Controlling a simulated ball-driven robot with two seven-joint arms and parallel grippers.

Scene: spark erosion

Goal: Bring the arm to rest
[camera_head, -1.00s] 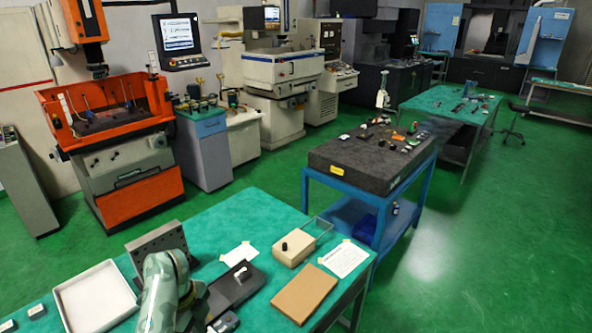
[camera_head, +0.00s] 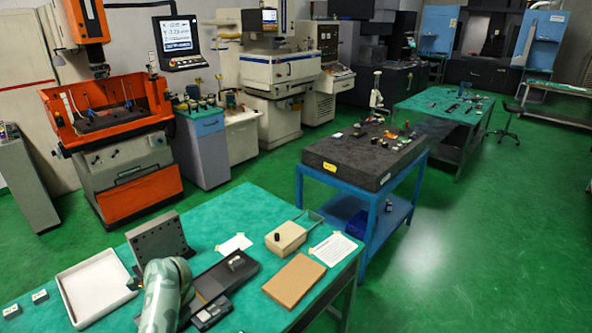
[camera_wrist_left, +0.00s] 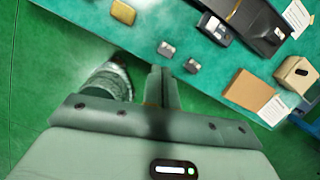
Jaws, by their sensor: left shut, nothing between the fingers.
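My left arm (camera_head: 165,292), with a mottled green sleeve, rises at the front of the green-topped bench (camera_head: 262,205) in the head view; its fingers do not show there. In the left wrist view my left gripper (camera_wrist_left: 160,72) is shut and empty, its fingertips together over the green floor beside the bench edge. Two small grey blocks (camera_wrist_left: 178,57) lie on the bench close to the fingers, not touched. My right gripper is in neither view.
The bench holds a white tray (camera_head: 62,279), a grey angle plate (camera_head: 140,240), a black tray (camera_head: 218,278), a brown board (camera_head: 293,281) and a beige box with a black knob (camera_head: 286,240). A blue-framed table (camera_head: 300,185) stands beyond. Green floor (camera_head: 450,260) is clear at right.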

